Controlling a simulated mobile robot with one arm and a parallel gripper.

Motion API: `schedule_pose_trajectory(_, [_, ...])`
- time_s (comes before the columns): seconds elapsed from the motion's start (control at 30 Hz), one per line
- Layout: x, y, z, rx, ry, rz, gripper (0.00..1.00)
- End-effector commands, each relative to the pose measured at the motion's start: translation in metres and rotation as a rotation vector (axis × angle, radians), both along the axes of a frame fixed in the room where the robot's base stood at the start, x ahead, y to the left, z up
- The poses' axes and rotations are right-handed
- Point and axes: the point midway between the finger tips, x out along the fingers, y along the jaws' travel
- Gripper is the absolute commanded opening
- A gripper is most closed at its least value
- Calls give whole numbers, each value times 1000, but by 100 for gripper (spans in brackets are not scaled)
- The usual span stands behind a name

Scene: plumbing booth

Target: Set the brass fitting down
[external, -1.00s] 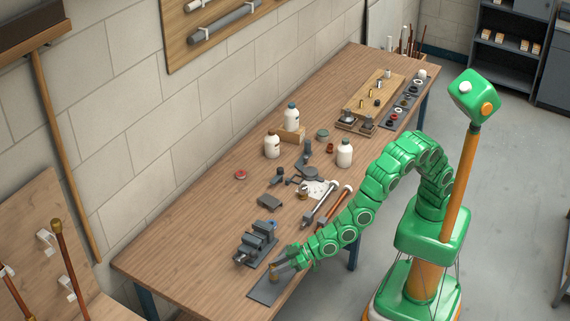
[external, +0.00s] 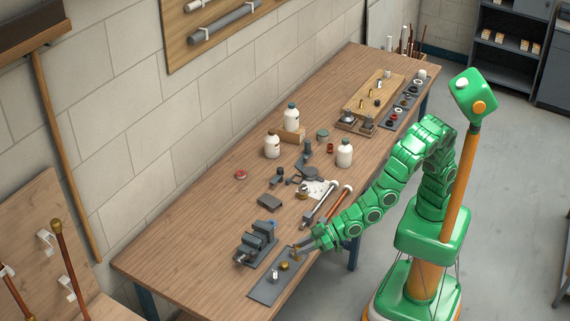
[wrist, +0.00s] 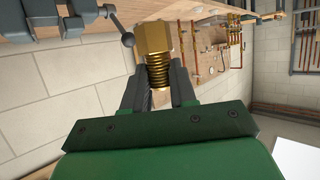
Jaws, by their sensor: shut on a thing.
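My gripper (external: 302,247) is shut on the brass fitting (external: 296,253), low over the bench beside the right end of the dark grey mat (external: 263,291). In the wrist view the brass fitting (wrist: 155,50) stands between the two fingers (wrist: 157,88), hex part outward and threaded part towards the palm. I cannot tell whether it touches the surface below. A second small brass piece (external: 284,266) and a silver-white piece (external: 274,275) stand on the mat.
A grey vise (external: 256,243) stands just behind the mat. The bench's left part is clear.

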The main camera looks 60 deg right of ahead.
Motion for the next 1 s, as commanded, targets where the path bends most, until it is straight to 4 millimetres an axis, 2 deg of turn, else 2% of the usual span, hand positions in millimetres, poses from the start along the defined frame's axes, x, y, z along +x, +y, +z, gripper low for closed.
schedule_pose_trajectory(0.23, [4, -1, 2, 1, -1, -8, 0])
schedule_pose_trajectory(0.37, [24, -3, 9, 1, 0, -52, 0])
schedule_pose_trajectory(0.67, [109, -23, 35, 6, 0, -249, 0])
schedule_pose_trajectory(0.87, [166, -52, 45, 4, 7, -398, 0])
schedule_pose_trajectory(1.0, [209, -82, 52, 3, 6, -520, 0])
